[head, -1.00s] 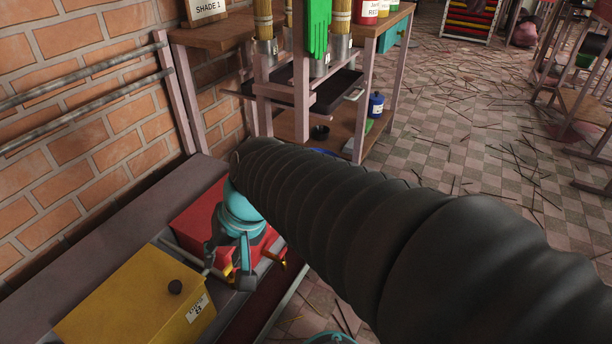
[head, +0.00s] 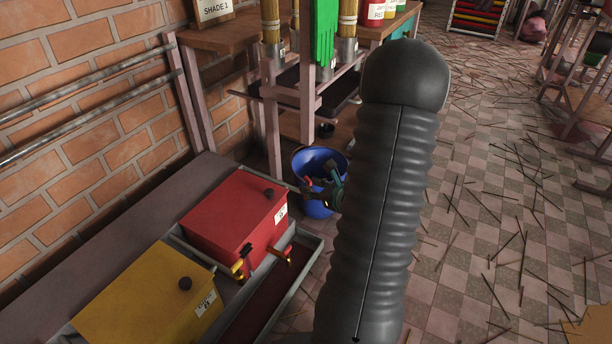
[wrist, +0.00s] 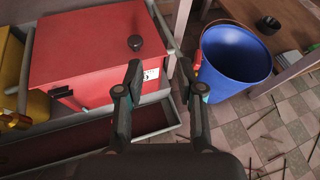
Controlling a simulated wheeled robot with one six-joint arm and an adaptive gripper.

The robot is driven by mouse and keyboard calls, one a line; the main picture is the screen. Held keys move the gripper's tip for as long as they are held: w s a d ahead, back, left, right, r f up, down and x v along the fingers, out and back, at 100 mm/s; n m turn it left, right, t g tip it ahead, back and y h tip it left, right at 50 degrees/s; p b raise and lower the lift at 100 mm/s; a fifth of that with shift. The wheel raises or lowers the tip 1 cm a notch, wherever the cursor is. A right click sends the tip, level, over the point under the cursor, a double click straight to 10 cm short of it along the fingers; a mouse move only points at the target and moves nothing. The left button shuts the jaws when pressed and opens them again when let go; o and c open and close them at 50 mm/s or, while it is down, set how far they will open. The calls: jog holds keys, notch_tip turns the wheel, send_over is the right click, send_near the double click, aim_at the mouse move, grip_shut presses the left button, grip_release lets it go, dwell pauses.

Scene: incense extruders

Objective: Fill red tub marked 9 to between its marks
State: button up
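A red box-shaped container (head: 235,212) with a black lid knob stands on the bench, and it also shows in the wrist view (wrist: 85,50). Its white label (head: 281,214) is too small to read, so I cannot tell if it is marked 9. A tap (head: 281,254) with a red-orange handle is at its front. No level marks are visible. My gripper (wrist: 160,68) is open with nothing between its fingers. In the head view my gripper (head: 327,190) is in front of a blue bucket (head: 316,160), right of the red container.
A yellow container (head: 150,300) with a labelled front stands to the left. A grey-rimmed trough (head: 262,300) runs below the taps. A wooden rack (head: 305,110) with brushes and a green glove stands behind. Thin sticks litter the tiled floor (head: 450,210).

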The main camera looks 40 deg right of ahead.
aim_at(309, 179)
jog(key=s+d+f+m+h, duration=0.2)
jog(key=d+f+m+h, duration=0.15)
jog(key=d, duration=0.25)
jog(key=shift+y, duration=0.45)
jog(key=x, duration=1.3)
jog(key=shift+w+a+f, duration=0.1)
jog(key=shift+a+f, duration=0.1)
jog(key=shift+a, duration=0.05)
grip_shut()
